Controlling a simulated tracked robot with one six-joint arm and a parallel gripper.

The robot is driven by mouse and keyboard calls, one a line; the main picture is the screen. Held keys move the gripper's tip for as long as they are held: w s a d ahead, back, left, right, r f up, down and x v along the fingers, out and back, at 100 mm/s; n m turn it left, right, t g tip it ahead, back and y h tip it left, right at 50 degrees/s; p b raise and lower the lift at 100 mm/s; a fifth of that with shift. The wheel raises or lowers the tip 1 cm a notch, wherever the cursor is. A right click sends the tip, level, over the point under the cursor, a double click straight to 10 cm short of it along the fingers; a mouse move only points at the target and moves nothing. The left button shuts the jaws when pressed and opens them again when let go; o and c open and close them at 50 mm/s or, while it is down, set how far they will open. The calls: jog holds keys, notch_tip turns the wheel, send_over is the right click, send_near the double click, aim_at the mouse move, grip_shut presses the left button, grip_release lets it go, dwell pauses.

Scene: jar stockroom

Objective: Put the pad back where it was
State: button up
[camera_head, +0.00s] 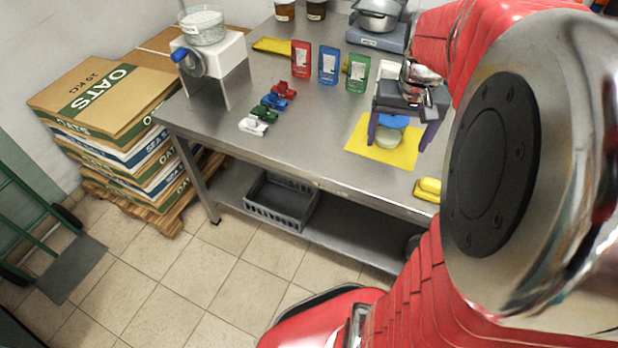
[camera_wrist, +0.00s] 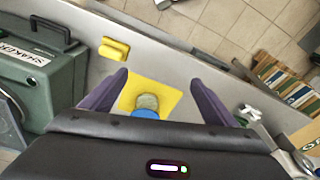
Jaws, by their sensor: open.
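My gripper (camera_head: 396,147) is open above the bench, its two purple fingers pointing down, apart on either side of a small round thing. In the wrist view my gripper (camera_wrist: 160,76) has nothing between its fingertips. The round thing has a pale greenish disc (camera_head: 389,139) and a blue part (camera_head: 393,122); the disc also shows in the wrist view (camera_wrist: 148,101). It is on a flat yellow square (camera_head: 365,148), also in the wrist view (camera_wrist: 171,96). I cannot tell which of these is the pad. Contact with the fingers is not visible.
A yellow block (camera_head: 428,188) lies at the bench's front edge. Red (camera_head: 301,60), blue (camera_head: 328,65) and green (camera_head: 358,73) pouches stand behind. Several small coloured clips (camera_head: 269,112) lie left. A green case (camera_wrist: 38,75) stands beside my gripper. Bare bench (camera_head: 310,130) lies between clips and square.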

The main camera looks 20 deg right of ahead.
jog(key=s+a+r+n+t, duration=0.1)
jog(key=s+a+n, duration=0.1)
jog(key=a, duration=0.6)
jog(key=s+a+r+n+t, duration=0.1)
jog(key=s+a+r+n, duration=0.1)
jog(key=a, duration=0.6)
jog(key=s+a+r+n+t+y, duration=0.1)
jog(key=s+a+n+t, duration=0.1)
jog(key=a, duration=0.6)
jog(key=shift+s+r+n, duration=0.25)
jog(key=shift+r+n, duration=0.05)
